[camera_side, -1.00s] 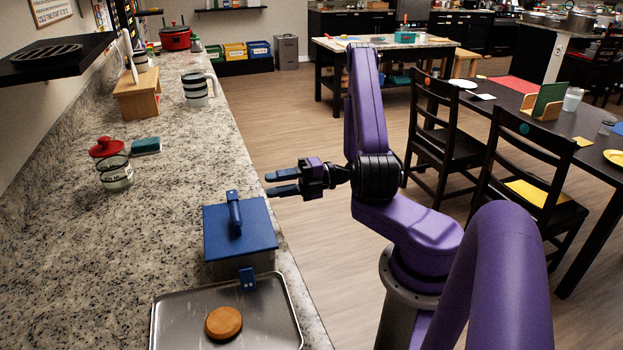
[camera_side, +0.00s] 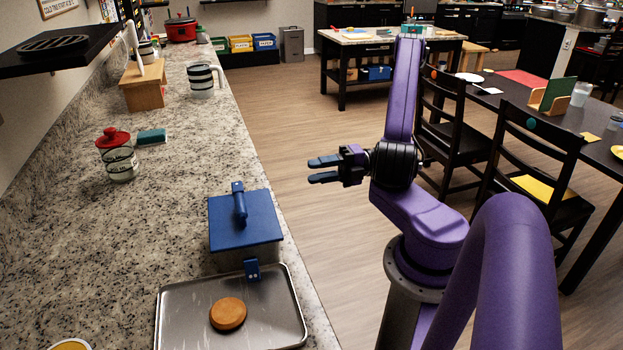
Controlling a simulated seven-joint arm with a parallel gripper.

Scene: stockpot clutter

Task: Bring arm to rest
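My gripper (camera_side: 312,169) is open and empty. Its two dark blue fingers point left and are parted by a visible gap. It hangs over the open floor to the right of the counter's edge, apart from everything. My purple arm is folded, with its upper part upright. The nearest task-side object is a metal stockpot (camera_side: 246,258) with a square blue lid (camera_side: 245,226) and a blue handle, on the counter to the gripper's lower left.
A metal tray (camera_side: 270,325) holding an orange-brown disc (camera_side: 228,314) lies in front of the pot. A glass jar (camera_side: 120,166) with a red top, a teal sponge (camera_side: 152,136) and a striped mug (camera_side: 203,80) stand farther along the counter (camera_side: 185,200). Chairs (camera_side: 530,170) stand right.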

